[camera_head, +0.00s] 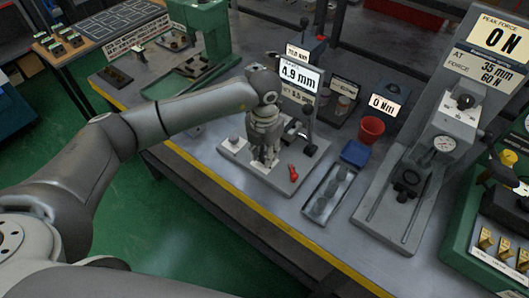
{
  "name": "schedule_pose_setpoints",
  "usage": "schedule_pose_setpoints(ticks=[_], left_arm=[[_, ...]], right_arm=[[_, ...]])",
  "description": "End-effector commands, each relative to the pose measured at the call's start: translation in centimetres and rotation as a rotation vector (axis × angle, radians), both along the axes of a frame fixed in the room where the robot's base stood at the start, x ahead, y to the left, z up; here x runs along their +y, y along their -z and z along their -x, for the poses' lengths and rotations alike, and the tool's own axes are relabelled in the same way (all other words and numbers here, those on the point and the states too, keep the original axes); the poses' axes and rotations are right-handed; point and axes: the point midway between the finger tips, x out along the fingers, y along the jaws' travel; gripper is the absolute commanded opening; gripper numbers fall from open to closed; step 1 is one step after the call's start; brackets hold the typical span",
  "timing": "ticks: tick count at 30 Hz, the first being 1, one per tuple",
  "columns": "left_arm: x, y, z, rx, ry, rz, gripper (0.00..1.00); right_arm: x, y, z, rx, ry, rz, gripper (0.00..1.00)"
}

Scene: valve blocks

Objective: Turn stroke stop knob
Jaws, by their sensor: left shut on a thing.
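My left gripper (264,160) points down over a grey base plate (287,184) on the bench. Its fingers are shut on the stroke stop knob, which they hide almost wholly. A display reading 4.9 mm (300,75) stands just behind the gripper. A red lever (293,173) lies on the plate to the right of the fingers, apart from them. My right gripper is not in view.
A grey tray with round parts (328,193), a blue box (355,153) and a red cup (371,129) stand to the right. A tall press with a gauge (444,144) stands further right. A green machine (207,30) stands at the back left.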

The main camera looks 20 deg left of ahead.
Motion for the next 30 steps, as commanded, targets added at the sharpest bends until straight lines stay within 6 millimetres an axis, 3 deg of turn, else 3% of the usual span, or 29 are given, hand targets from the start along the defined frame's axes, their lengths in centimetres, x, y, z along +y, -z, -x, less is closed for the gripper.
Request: schedule_pose_setpoints(ticks=[17, 18, 23, 30], left_arm=[[0.02, -0.09, -0.07, -0.002, -0.037, 0.001, 0.05], [0.02, -0.09, -0.07, -0.002, -0.037, 0.001, 0.3], [0.01, -0.07, -0.06, -0.002, -0.036, 0.001, 0.5], [0.01, -0.03, -0.03, -0.001, -0.036, 0.0, 0.51]], right_arm=[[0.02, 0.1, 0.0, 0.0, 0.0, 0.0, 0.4], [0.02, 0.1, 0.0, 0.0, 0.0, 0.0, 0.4], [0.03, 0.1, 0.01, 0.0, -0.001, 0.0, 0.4], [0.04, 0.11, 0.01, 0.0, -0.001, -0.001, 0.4]])
